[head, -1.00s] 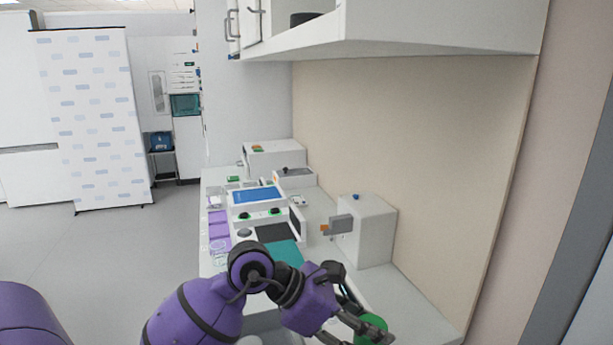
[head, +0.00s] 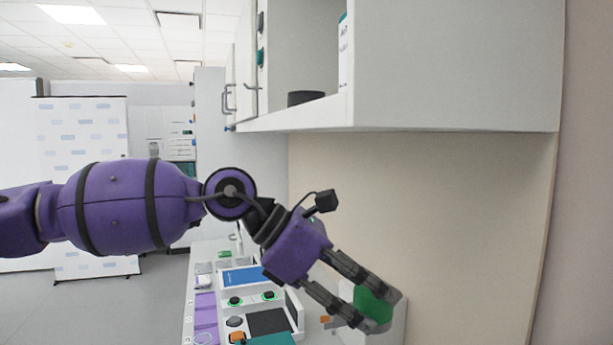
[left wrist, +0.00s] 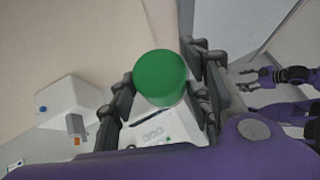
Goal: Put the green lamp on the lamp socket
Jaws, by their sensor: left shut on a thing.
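The green lamp (head: 372,304) is a rounded green piece held between the fingers of my left gripper (head: 368,302). It also shows in the left wrist view (left wrist: 160,78), between the finger pads. My left gripper is shut on it, in the air in front of the white box and below the wall cabinet. A dark, low round piece (head: 305,98) sits on the open cabinet shelf; I cannot tell if it is the lamp socket. A dark gripper on a purple arm (left wrist: 272,78), likely my right one, shows small at the right of the left wrist view.
The wall cabinet (head: 450,75) overhangs the counter, with its underside above my left gripper. A white box (left wrist: 70,98) with a blue knob and grey bracket stands against the back wall. A blue-screened device (head: 240,277) and purple trays (head: 205,312) crowd the counter.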

